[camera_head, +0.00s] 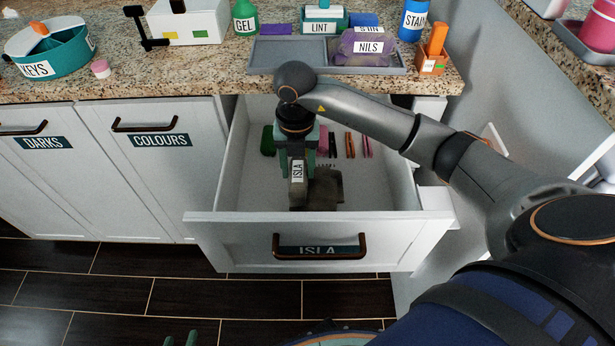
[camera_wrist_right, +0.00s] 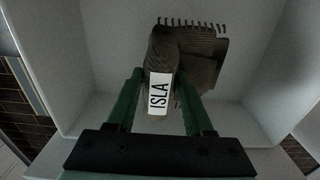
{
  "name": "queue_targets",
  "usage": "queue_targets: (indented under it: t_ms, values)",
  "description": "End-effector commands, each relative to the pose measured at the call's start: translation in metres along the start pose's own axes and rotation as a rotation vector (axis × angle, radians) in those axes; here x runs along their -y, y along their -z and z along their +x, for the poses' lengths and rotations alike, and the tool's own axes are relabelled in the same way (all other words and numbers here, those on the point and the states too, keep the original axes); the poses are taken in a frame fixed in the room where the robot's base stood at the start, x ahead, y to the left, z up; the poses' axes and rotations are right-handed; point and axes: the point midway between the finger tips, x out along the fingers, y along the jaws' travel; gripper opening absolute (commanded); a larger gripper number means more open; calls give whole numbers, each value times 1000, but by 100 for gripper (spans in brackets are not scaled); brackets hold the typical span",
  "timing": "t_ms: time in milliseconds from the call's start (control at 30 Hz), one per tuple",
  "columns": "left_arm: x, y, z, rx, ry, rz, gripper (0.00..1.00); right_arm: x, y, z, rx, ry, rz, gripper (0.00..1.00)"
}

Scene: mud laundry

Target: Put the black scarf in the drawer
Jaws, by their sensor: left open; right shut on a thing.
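The drawer (camera_head: 225,240) labelled ISLA is pulled open below the counter. The dark scarf (camera_head: 326,188), grey-brown in this light, is inside its walls, folded and with a white ISLA tag. My right gripper (camera_head: 298,168) reaches down into the drawer and is shut on the scarf. In the right wrist view the scarf (camera_wrist_right: 203,58) lies between the green fingers, its fringe pointing away; I cannot tell whether it touches the drawer floor.
Several small items, including a green one (camera_head: 268,141), lie at the drawer's back. The granite counter (camera_head: 225,80) above holds a grey tray (camera_head: 275,55) with a purple NILS item (camera_head: 365,47). Closed DARKS (camera_head: 40,180) and COLOURS (camera_head: 150,180) doors stand left. The floor in front is clear.

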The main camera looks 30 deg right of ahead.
Motion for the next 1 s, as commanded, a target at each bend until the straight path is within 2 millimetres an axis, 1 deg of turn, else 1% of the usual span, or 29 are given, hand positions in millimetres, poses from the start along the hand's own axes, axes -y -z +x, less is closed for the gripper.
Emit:
queue_targets:
  t_ms: [33,100,367,533,600,800,933,967,1000]
  values:
    - [0,-1,2,-2,0,1,50,0,1,12,-3,2,-1,0]
    - [0,-1,2,-4,0,1,50,0,1,23,-3,1,-2,0]
    - [1,1,3,-11,1,2,50,0,0,45,-1,1,-4,0]
    - [2,-3,5,-10,3,2,50,0,0,70,-2,1,-4,0]
    - [2,-4,4,-7,3,2,50,0,0,73,0,1,-5,0]
    - [2,-6,3,-2,4,1,50,0,0,72,1,0,-6,0]
    - [3,-8,5,-2,4,1,50,0,0,76,1,0,-6,0]
    - [3,-8,5,-1,4,1,50,0,0,76,1,0,-6,54]
    - [3,-8,4,-1,4,1,50,0,0,75,1,0,-6,58]
